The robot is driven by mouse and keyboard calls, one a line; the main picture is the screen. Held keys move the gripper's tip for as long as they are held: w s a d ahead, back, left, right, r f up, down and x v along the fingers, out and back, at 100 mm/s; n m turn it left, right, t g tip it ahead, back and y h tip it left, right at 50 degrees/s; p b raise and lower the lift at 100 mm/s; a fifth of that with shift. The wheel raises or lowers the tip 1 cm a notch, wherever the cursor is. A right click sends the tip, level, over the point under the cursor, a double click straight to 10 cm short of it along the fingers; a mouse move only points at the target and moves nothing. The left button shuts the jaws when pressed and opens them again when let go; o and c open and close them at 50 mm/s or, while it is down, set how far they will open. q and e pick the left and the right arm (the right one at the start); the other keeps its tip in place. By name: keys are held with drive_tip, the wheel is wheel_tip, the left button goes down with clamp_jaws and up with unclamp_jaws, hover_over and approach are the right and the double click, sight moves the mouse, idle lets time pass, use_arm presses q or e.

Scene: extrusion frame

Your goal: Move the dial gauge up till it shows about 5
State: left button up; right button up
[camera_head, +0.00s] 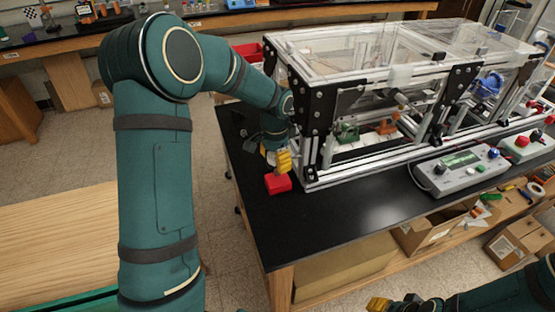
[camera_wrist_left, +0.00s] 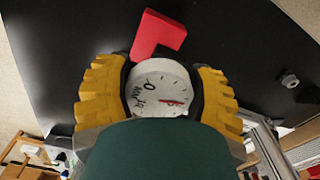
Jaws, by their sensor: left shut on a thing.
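The dial gauge (camera_wrist_left: 160,87) has a round white face with dark marks and a red needle. In the left wrist view it sits between the yellow fingers of my left gripper (camera_wrist_left: 160,95), which are shut on it. The needle points to the right of the picture; I cannot read its value. A red block (camera_wrist_left: 158,36) shows just beyond the gauge. In the head view my left gripper (camera_head: 277,160) is low at the near left corner of the frame, just above the red block (camera_head: 278,184). My right gripper (camera_head: 380,304) is partly in view at the bottom edge.
The aluminium extrusion frame (camera_head: 311,150) with clear panels stands close to the right of my left gripper. A grey control box (camera_head: 462,170) sits at the right on the black table (camera_head: 310,225). The table's front left area is clear.

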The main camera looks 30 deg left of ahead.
use_arm(q)
drive_tip(key=o, duration=1.4)
drive_tip(key=shift+f, duration=0.1)
